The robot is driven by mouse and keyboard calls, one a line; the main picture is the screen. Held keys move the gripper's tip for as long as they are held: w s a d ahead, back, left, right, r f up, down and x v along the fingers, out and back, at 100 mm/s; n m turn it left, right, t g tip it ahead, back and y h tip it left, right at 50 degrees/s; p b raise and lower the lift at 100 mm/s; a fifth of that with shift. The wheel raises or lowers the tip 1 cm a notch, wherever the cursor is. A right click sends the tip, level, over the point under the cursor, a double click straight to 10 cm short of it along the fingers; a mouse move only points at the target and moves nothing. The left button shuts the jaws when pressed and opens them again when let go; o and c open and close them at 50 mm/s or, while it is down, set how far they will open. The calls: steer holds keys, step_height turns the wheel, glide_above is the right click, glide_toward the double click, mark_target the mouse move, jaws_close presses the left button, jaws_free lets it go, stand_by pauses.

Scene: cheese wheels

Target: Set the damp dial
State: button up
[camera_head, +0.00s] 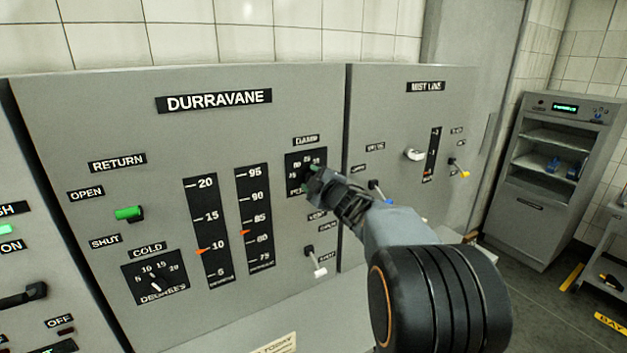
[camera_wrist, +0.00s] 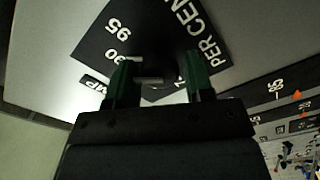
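The damp dial (camera_head: 293,183) is a black plate with white numbers on the grey Durravane panel, right of the two scales. My gripper (camera_head: 314,175) is at this dial and covers much of it in the head view. In the wrist view, the two green fingers (camera_wrist: 160,82) stand apart in front of the dial plate (camera_wrist: 118,38), which reads 90, 95 and "PER CEN". A dark shape with a pale line lies between the fingers. The knob's outline is unclear there, and I cannot tell whether the fingers press on it.
The cold dial (camera_head: 155,277) and green return switch (camera_head: 129,213) are on the left. Two upright scales with orange markers (camera_head: 244,232) stand mid-panel. A white-tipped lever (camera_head: 318,268) sits below the damp dial. The mist line panel (camera_head: 400,110) adjoins on the right, with a shelved cabinet (camera_head: 530,205) beyond.

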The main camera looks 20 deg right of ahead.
steer(key=shift+o, duration=1.2)
steer(key=shift+s, duration=0.1)
steer(key=s+d+b, duration=0.1)
steer(key=s+b, duration=0.1)
steer(key=s, duration=1.1)
steer(key=shift+s+d+b, duration=0.25)
steer(key=shift+b, duration=0.15)
